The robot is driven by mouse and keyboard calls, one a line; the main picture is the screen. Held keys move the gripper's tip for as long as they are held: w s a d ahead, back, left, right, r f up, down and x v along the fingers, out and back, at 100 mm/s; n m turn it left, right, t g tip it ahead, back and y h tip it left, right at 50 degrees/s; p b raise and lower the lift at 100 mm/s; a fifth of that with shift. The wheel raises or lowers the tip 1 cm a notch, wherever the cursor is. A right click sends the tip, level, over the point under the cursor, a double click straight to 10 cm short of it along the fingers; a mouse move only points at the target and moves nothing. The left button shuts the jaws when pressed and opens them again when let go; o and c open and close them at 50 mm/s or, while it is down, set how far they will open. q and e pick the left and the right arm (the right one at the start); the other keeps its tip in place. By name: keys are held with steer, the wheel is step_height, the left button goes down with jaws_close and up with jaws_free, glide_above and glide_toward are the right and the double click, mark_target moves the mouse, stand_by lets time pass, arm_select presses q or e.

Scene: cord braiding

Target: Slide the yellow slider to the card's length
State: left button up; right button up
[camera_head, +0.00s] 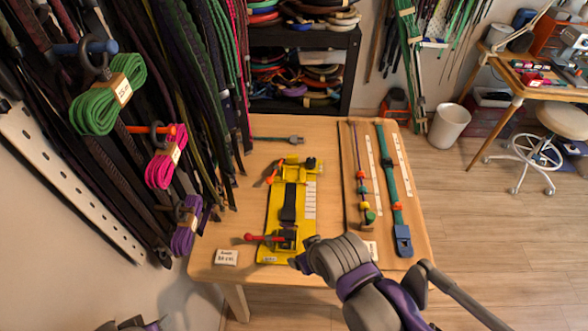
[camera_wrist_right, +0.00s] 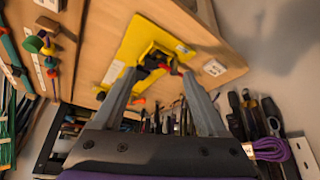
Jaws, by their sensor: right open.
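A yellow jig (camera_head: 273,222) lies on the table, holding a dark strap (camera_head: 289,202) along its middle. A yellow block (camera_head: 296,170) with a black knob sits at its far end; I cannot tell whether this is the slider. A white scale (camera_head: 310,199) runs along the right side. A small card (camera_head: 226,257) at the table's front left reads about "84 cm", too small to be sure. My right gripper (camera_head: 298,262) is by the jig's near end. In the wrist view its fingers (camera_wrist_right: 160,73) are apart and empty, pointing at the jig (camera_wrist_right: 142,38).
A red-handled clamp (camera_head: 262,238) sits at the jig's near end. To the right, a board (camera_head: 350,180) carries a beaded cord and a teal strap (camera_head: 389,170). Hanging straps and green, pink and purple cord bundles crowd the left.

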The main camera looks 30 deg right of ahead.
steer(key=shift+w+r, duration=0.15)
steer(key=shift+c, duration=1.2)
steer(key=w+r, duration=0.2)
steer(key=w, duration=0.1)
steer(key=w+d+r+n, duration=0.1)
steer(key=w+r, duration=0.1)
steer(key=w, duration=0.1)
steer(key=w+d+r+n+g, duration=0.1)
steer(key=w+r, duration=0.1)
steer(key=w, duration=0.1)
steer(key=shift+w, duration=0.3)
steer(key=n+g+p, duration=0.2)
steer(key=n+g, duration=0.2)
steer(key=n, duration=0.6)
glide_above(292, 155)
step_height(292, 155, down, 7)
step_height(292, 155, down, 11)
steer(key=shift+s+r, duration=0.1)
steer(key=shift+r, duration=0.1)
jaws_close()
